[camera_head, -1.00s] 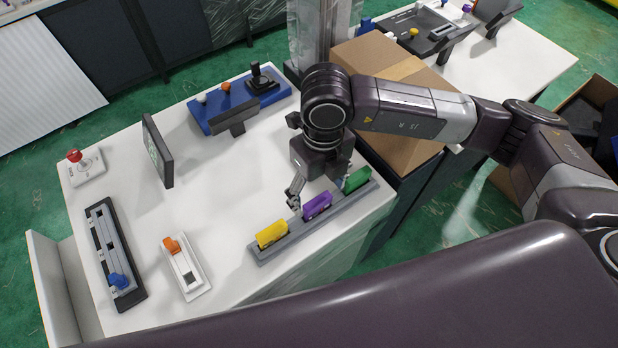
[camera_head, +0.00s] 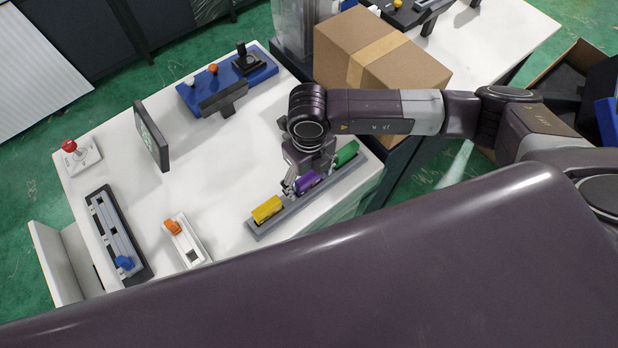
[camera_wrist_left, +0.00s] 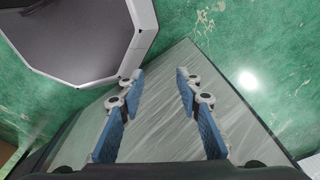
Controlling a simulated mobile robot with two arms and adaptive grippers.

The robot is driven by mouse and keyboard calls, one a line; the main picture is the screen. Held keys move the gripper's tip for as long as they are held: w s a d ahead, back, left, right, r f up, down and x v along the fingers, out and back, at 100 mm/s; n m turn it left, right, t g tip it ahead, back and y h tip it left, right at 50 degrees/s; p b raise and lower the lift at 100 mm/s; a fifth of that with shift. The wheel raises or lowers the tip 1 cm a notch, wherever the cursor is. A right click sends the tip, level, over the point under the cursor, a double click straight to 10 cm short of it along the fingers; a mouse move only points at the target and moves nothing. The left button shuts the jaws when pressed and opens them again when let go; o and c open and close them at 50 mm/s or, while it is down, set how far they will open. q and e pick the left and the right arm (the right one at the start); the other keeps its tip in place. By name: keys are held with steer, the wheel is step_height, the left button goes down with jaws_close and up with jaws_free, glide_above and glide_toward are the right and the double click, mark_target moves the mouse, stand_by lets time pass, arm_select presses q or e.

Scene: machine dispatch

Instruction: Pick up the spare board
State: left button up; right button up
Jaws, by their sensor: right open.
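A grey rack (camera_head: 262,234) near the right edge of the white table holds a yellow block (camera_head: 267,209), a purple block (camera_head: 307,182) and a green block (camera_head: 346,153) in a row. I cannot tell by label which one is the spare board. My right gripper (camera_head: 309,177) is open and points down at the purple block, its fingers close around or beside it; contact is not clear and the far finger is largely hidden. My left gripper (camera_wrist_left: 160,75) shows in the left wrist view, open and empty, with blue finger pads.
On the white table (camera_head: 215,150) are a blue control box (camera_head: 262,69) with a joystick, an upright dark screen (camera_head: 152,136), a red-topped switch (camera_head: 80,155), a dark slider panel (camera_head: 118,236) and a white orange-knobbed switch (camera_head: 187,240). A cardboard box (camera_head: 345,45) stands behind my right arm.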

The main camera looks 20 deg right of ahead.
steer(key=c, duration=1)
arm_select(q)
steer(key=shift+s+a+f, duration=0.1)
steer(key=shift+s, duration=1.15)
arm_select(e)
steer(key=shift+c, duration=1.2)
